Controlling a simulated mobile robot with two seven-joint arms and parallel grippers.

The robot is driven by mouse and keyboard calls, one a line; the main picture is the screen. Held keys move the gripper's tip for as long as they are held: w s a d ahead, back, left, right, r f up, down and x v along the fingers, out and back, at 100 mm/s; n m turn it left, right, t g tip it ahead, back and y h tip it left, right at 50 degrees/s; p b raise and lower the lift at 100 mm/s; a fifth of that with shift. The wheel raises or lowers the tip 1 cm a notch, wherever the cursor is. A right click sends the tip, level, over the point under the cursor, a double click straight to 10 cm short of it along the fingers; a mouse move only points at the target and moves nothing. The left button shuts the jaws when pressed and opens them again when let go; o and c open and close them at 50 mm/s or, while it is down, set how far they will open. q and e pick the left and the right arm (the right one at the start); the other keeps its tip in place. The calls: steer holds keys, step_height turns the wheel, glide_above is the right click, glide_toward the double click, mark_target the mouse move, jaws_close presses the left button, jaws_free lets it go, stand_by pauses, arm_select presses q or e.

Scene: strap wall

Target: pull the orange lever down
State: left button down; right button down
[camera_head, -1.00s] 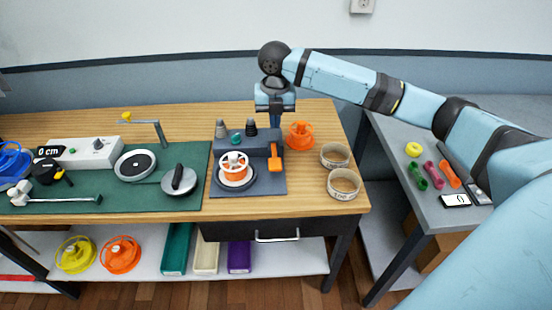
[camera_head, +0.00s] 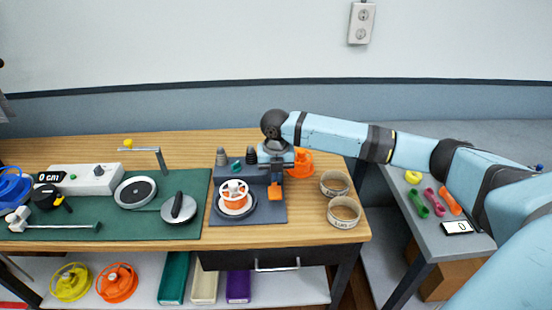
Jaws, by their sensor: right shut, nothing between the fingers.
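The orange lever (camera_head: 275,193) is at the right side of the dark grey device on the bench, beside a white-and-orange spool (camera_head: 233,191). Only its lower, broad end shows clearly; its upper part is hidden behind my right gripper. My right gripper (camera_head: 276,178) points down over the lever's upper part. It is shut and empty, and I cannot tell whether it touches the lever. My left gripper is out of view.
An orange spool (camera_head: 302,162) stands close behind and right of my right gripper. Two tape rings (camera_head: 344,212) lie near the bench's right edge. A green mat (camera_head: 110,222) with tools fills the left. Dark conical parts stand at the device's back.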

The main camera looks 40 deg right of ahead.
mark_target(276, 193)
steer(key=shift+f, duration=2.35)
steer(key=shift+s+f+p, duration=0.1)
steer(key=shift+p, duration=0.2)
steer(key=shift+s+a+f+t+h+p, duration=0.15)
steer(key=shift+f+t+h+p, duration=0.3)
steer(key=shift+f+t, duration=0.35)
step_height(276, 193, down, 3)
steer(key=shift+r+t+h+p, duration=0.2)
steer(key=shift+t+h+p, duration=0.2)
steer(key=shift+t+h, duration=0.45)
steer(key=shift+f+t+p, duration=0.25)
steer(key=shift+f+p, duration=0.05)
steer(key=shift+f, duration=0.45)
steer(key=shift+s+f, duration=0.1)
steer(key=shift+f, duration=0.05)
